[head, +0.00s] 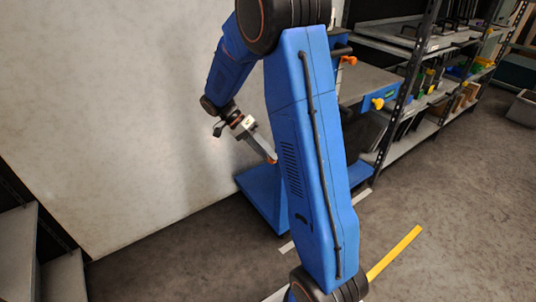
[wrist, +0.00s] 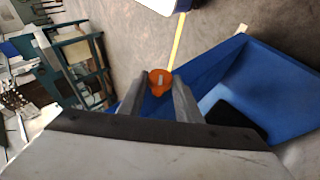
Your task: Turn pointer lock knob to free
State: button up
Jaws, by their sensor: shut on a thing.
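A small orange knob (wrist: 160,78) with a pale mark on its face sits between the two grey fingertips of my gripper (wrist: 159,88) in the wrist view. The fingers are closed on its two sides. In the head view my gripper (head: 268,154) reaches down and right from the wall side, and a bit of the orange knob (head: 272,160) shows at its tips. My blue arm link hides what lies just right of the knob, so its mounting does not show clearly. I cannot read which setting the pale mark points to.
A blue machine base (head: 262,195) stands below the gripper, by a pale wall (head: 120,110). Another orange knob (head: 349,60) and a yellow knob (head: 378,104) show right of my arm. Shelves (head: 410,140) stand behind. Floor at the front is clear, with a yellow stripe (head: 395,252).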

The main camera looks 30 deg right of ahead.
jog(key=shift+w+f+n+g+h, duration=0.1)
jog(key=shift+f+n+g+h, duration=0.2)
jog(key=shift+g, duration=0.85)
jog(key=shift+w+f+n+g+h, duration=0.15)
jog(key=shift+n+g+h, duration=0.2)
jog(key=shift+g, duration=0.85)
jog(key=shift+w+f+n+g+h, duration=0.1)
jog(key=shift+f+n+g+h, duration=0.2)
jog(key=shift+g, duration=0.85)
jog(key=o, duration=1)
jog(key=shift+w+a, duration=0.1)
